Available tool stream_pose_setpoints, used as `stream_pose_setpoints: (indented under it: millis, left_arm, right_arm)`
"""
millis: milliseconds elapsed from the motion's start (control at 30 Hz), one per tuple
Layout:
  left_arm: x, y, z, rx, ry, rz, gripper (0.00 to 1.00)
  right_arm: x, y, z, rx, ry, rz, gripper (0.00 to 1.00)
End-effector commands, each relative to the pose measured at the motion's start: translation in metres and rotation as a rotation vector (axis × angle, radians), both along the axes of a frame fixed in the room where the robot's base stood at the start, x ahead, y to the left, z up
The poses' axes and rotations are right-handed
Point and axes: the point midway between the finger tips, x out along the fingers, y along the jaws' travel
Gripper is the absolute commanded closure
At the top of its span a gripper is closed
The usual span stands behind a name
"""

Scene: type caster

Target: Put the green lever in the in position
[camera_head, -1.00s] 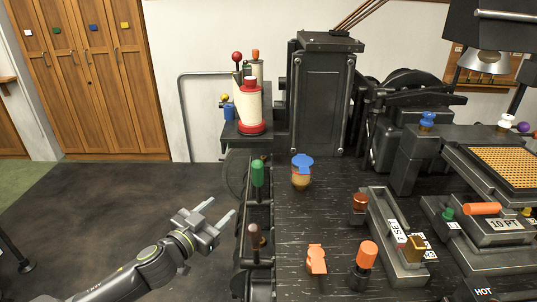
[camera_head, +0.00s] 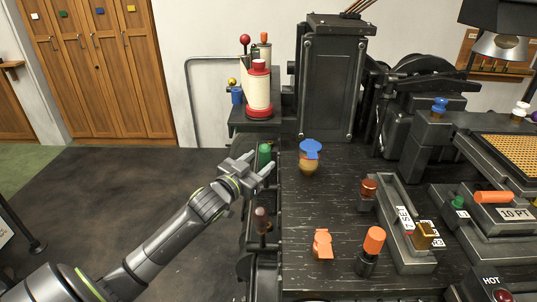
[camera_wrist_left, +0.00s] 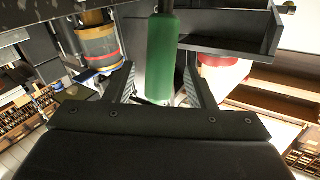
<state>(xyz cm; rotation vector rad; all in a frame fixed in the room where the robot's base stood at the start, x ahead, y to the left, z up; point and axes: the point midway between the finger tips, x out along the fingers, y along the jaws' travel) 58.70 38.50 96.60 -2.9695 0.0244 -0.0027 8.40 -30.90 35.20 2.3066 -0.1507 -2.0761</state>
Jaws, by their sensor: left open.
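The green lever (camera_head: 265,154) stands at the left edge of the dark machine table, partly hidden behind my left gripper in the head view. My left gripper (camera_head: 262,172) is open, with its fingers at the lever's handle. In the left wrist view, the green handle (camera_wrist_left: 160,58) stands between the two open fingers (camera_wrist_left: 158,88), with a gap visible on each side. The lever's base is hidden. My right gripper is not in view.
A brown-knobbed lever (camera_head: 262,219) stands just nearer along the same edge. A blue-topped jar (camera_head: 309,160) is right of the green lever. A red and cream canister (camera_head: 258,92) stands behind. Open floor lies to the left.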

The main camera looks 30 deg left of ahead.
Motion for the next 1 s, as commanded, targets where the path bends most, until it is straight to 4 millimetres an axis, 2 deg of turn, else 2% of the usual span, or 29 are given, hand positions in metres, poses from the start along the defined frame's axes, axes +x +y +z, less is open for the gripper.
stream_pose_setpoints:
  millis: [100,300,733,1000]
  left_arm:
    - [0.022,0.0,0.001,-0.003,-0.001,0.001,0.5]
    - [0.045,-0.001,0.0,-0.001,0.0,0.001,0.5]
    - [0.052,-0.001,0.0,0.001,0.0,0.0,0.5]
    - [0.052,-0.001,0.0,0.001,0.001,0.0,0.86]
  right_arm:
    - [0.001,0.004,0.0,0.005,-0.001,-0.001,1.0]
    - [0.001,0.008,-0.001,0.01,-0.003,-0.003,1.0]
    - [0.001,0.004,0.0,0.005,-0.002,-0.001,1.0]
    - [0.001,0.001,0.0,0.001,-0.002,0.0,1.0]
